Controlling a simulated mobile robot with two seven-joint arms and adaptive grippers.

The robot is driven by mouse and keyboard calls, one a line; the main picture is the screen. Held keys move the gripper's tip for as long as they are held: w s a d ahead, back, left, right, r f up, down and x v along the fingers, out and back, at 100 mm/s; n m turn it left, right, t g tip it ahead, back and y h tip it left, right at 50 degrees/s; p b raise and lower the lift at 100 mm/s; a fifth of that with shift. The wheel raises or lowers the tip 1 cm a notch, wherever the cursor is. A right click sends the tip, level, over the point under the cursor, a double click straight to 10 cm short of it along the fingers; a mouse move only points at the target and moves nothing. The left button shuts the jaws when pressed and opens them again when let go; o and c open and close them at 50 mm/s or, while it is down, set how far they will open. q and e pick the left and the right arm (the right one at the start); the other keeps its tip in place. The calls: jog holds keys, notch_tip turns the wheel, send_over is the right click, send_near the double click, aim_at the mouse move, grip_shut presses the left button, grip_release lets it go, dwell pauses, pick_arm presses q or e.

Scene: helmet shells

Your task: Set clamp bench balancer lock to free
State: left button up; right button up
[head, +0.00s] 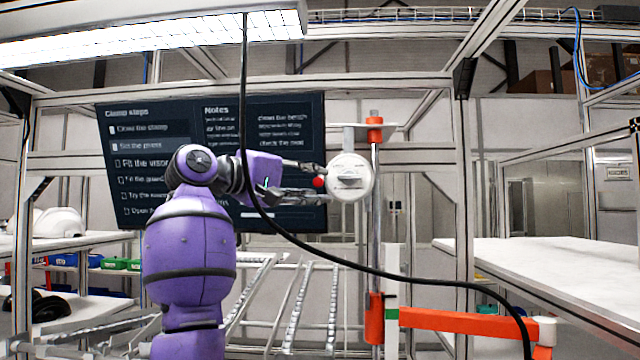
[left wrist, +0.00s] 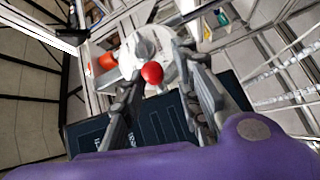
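The bench balancer is a white round housing (head: 350,186) on an upright post with orange fittings; it also shows in the left wrist view (left wrist: 170,70). A small red ball knob (head: 318,183), seemingly the lock's handle, sits at the housing's left side. My left gripper (head: 318,179) reaches in from the left, with one finger above the knob and one below. In the left wrist view the red knob (left wrist: 152,73) lies between the spread fingers (left wrist: 157,68), with gaps visible beside it. The gripper is open. The lock's marking cannot be read. My right gripper is out of view.
A dark screen (head: 115,190) with clamp steps hangs behind my arm. A black cable (head: 400,275) hangs in front and sweeps right. An orange arm (head: 455,321) extends right from the post's bottom. A white table (head: 560,270) stands at right.

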pick_arm(q)
jog(key=shift+w+d+r, duration=0.1)
jog(key=shift+w+d, duration=0.35)
jog(key=shift+d+r, duration=0.1)
jog(key=shift+d, duration=0.1)
jog(key=shift+w, duration=0.15)
grip_shut()
